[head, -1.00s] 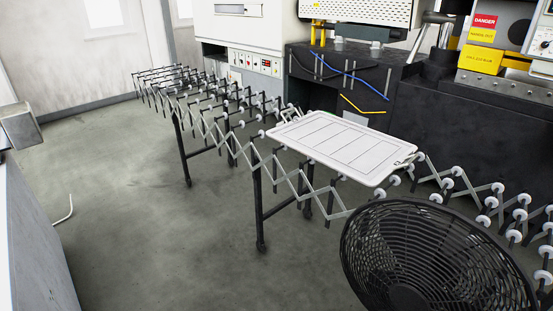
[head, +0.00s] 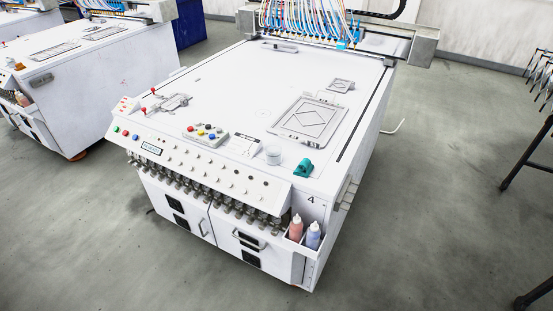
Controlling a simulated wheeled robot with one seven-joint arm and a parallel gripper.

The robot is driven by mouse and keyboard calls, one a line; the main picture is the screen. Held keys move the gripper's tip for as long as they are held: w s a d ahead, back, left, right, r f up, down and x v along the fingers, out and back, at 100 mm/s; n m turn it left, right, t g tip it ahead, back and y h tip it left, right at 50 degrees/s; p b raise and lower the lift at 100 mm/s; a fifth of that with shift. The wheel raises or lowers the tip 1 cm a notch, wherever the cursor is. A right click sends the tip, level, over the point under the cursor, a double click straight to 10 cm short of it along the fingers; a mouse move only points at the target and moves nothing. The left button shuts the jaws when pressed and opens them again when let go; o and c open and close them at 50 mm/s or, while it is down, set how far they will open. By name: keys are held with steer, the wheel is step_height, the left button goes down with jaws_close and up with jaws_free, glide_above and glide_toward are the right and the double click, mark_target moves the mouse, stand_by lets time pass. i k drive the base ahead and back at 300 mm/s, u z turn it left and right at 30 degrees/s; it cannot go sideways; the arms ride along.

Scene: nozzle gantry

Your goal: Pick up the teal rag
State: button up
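The teal rag (head: 304,168) lies bunched up on the white top of the gantry machine (head: 225,95), near its front right corner. It sits just right of a small clear cup (head: 273,155), apart from it. My gripper is not in the head view, so its state is hidden.
A framed plate (head: 309,121) lies behind the rag, and a button box (head: 206,134) lies to the left. Two bottles (head: 305,233) hang in a holder at the front right corner. Grey floor (head: 420,220) is open in front and to the right.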

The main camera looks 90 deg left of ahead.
mark_target(305, 168)
steer(key=u, duration=2.65)
steer(key=i, duration=1.65)
